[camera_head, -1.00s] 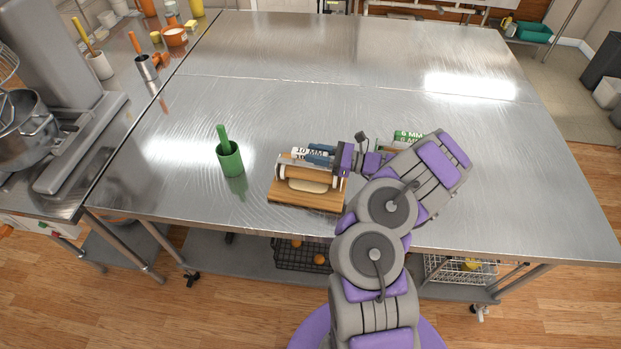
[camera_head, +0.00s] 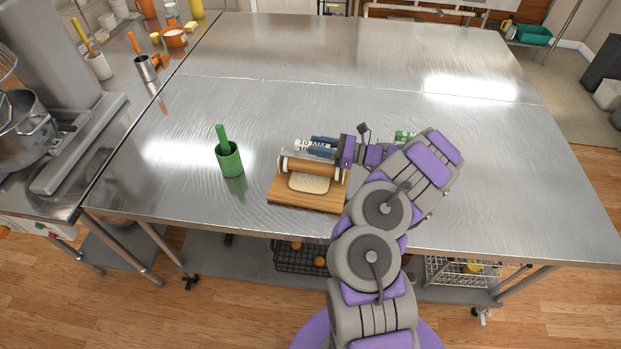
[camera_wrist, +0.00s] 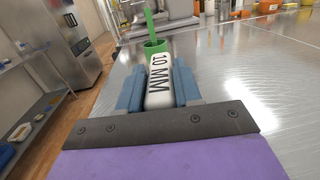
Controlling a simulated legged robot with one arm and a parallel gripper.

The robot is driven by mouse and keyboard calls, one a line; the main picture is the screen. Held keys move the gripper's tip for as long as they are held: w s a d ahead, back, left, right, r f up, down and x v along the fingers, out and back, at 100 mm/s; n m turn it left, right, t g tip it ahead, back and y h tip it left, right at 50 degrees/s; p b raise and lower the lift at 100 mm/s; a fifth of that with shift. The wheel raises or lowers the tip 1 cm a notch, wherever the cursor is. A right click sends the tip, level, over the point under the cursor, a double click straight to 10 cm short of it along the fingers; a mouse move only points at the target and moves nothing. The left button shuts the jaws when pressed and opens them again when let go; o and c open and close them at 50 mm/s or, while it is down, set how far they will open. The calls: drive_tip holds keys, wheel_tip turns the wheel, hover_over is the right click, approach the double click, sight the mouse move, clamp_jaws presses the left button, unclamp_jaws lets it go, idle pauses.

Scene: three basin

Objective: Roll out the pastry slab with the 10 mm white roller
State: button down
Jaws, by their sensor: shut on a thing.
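The pale pastry slab (camera_head: 310,184) lies on a wooden board (camera_head: 300,202) near the front edge of the steel table. The roller (camera_head: 308,167), a tan cylinder with white ends, lies across the board just behind the visible slab; I cannot tell whether it touches the dough. My gripper (camera_head: 322,146) is behind the roller, with its blue fingers shut on the white handle marked 10 MM. In the wrist view the handle (camera_wrist: 159,75) sits between both fingers of my gripper (camera_wrist: 158,88). Any part of the slab under or behind the roller is hidden.
A green cup (camera_head: 230,161) with a green stick in it stands left of the board. A green item (camera_head: 404,136) is partly hidden behind my arm. Clear tabletop lies behind and to the right. A mixer (camera_head: 30,125) stands on the left counter.

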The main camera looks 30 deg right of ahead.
drive_tip(key=shift+w+d, duration=0.3)
drive_tip(key=shift+w, duration=0.1)
drive_tip(key=shift+r, duration=0.1)
drive_tip(key=shift+r+p, duration=0.4)
drive_tip(key=shift+r, duration=0.55)
drive_tip(key=shift+r+p, duration=1.1)
drive_tip(key=shift+r, duration=0.95)
drive_tip(key=shift+f, duration=0.1)
